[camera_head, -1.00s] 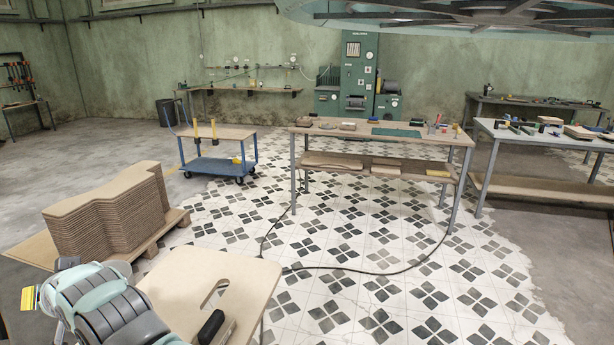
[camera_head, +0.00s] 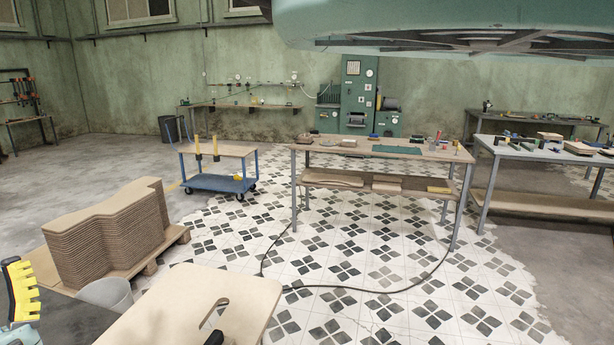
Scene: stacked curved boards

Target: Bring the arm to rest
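Part of my arm shows at the lower left edge of the head view. A yellow ridged part of what looks like my gripper (camera_head: 22,292) stands there beside a dark piece, cut off by the frame edge. Whether its fingers are open or shut cannot be made out, and I see nothing held in it. The stack of curved boards (camera_head: 112,235) lies on a wooden pallet (camera_head: 172,240), just behind and to the right of the gripper in the picture.
A light wooden table top (camera_head: 190,300) with a slot is close in front. A blue cart (camera_head: 222,183) and a long workbench (camera_head: 380,149) stand farther back on tiled floor. A grey bench (camera_head: 550,157) is at right. A black cable (camera_head: 350,289) crosses the floor.

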